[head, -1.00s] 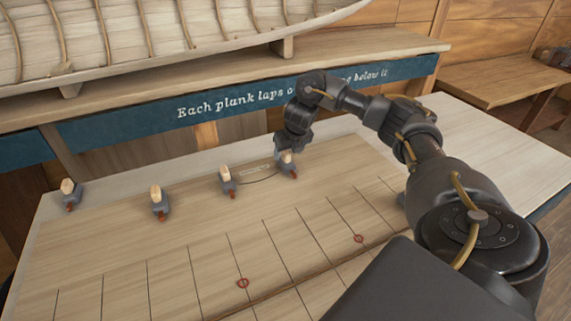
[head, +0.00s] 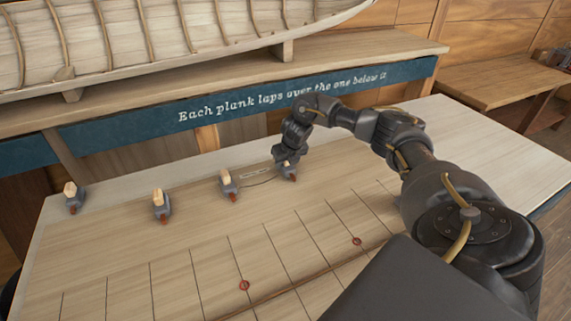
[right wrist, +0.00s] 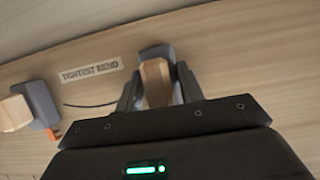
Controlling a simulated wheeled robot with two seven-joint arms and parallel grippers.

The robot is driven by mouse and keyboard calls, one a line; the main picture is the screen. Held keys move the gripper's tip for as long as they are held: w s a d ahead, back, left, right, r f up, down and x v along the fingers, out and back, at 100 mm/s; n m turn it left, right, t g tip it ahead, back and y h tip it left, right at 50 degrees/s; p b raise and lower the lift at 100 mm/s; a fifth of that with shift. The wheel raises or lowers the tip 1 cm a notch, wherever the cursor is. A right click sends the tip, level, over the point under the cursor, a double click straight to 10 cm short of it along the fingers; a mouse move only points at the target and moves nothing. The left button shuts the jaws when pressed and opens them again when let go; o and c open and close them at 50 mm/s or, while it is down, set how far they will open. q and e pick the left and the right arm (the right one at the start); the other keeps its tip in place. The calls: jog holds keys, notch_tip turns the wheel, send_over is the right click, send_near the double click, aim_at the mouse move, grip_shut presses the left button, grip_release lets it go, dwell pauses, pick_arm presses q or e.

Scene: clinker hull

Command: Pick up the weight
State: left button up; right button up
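The weight at my right gripper (head: 289,161) is a grey block with a pale wooden handle and a red tip. In the head view this weight (head: 289,175) is partly hidden by the gripper. In the right wrist view its wooden handle (right wrist: 156,82) stands between the two fingers of the gripper (right wrist: 158,88). The fingers look open, one on each side of the handle, and a narrow gap seems to show. The weight rests on the board. My left gripper is not in view.
Several like weights stand in a row to the left, the nearest (head: 228,185) also in the right wrist view (right wrist: 36,105). A "TIGHTEST BEND" label (right wrist: 91,70) lies by a dark curved line. A hull (head: 180,35) rests on a shelf behind. The ruled board in front is mostly clear.

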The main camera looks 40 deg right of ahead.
aim_at(292, 175)
grip_shut()
jog(key=shift+r, duration=0.1)
jog(key=shift+w, duration=0.1)
jog(key=shift+r+b, duration=0.5)
jog(key=shift+r, duration=0.05)
jog(key=v, duration=0.1)
jog(key=b+v, duration=0.1)
jog(key=shift+w+d+r, duration=0.1)
jog(key=shift+r, duration=0.3)
jog(key=s+a+r+p, duration=0.2)
jog(key=s+r, duration=0.2)
jog(key=s, duration=0.2)
jog(key=s+a+r+p, duration=0.1)
jog(key=s+r+p, duration=0.2)
jog(key=s+r, duration=0.2)
jog(key=shift+s+a, duration=0.4)
jog(key=shift+s, duration=0.65)
jog(key=shift+w, duration=0.1)
